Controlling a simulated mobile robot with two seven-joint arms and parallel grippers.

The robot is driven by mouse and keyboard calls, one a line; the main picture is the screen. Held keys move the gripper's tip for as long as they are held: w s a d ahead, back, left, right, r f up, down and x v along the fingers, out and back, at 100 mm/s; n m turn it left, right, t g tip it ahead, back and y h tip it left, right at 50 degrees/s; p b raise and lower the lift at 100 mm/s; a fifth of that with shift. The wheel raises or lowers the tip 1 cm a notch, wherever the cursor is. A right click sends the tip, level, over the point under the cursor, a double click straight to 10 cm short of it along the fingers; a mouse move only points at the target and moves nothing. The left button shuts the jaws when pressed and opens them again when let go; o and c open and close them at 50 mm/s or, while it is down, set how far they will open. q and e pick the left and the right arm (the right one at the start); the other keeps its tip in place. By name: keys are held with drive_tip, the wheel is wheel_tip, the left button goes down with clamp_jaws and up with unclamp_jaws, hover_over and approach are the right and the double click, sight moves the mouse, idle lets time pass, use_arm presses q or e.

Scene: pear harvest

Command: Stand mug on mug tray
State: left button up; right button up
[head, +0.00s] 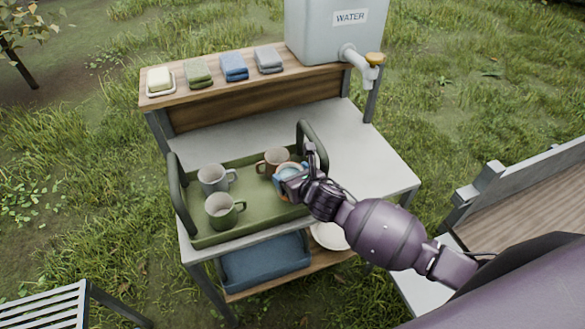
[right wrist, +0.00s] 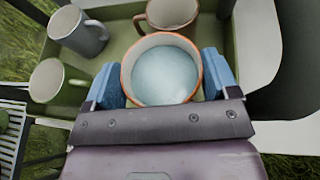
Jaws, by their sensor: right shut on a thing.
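The mug tray (head: 247,222) is green with raised side handles and stands on the grey table. My right gripper (head: 290,182) is shut on a mug (head: 287,168) at the tray's right end, one finger on each side. In the right wrist view this mug (right wrist: 162,74) is upright, with an orange rim and pale blue inside. I cannot tell whether its base touches the tray. A brown mug (head: 272,161), a grey mug (head: 212,180) and a green mug (head: 222,211) stand upright on the tray. My left gripper is not in view.
A water tank (head: 325,35) with a tap stands on the wooden back shelf, beside folded cloths (head: 234,66) and soap (head: 159,80). The tray's right handle (head: 318,142) rises close to my gripper. A blue bin (head: 265,265) sits below. The table's right side is clear.

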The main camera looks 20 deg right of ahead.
drive_tip(key=shift+f, duration=1.9)
drive_tip(key=shift+f+b, duration=0.15)
drive_tip(key=shift+b, duration=0.2)
drive_tip(key=o, duration=1.1)
drive_tip(key=shift+c, duration=0.2)
drive_tip(key=v, duration=1.2)
drive_tip(key=shift+p, duration=0.35)
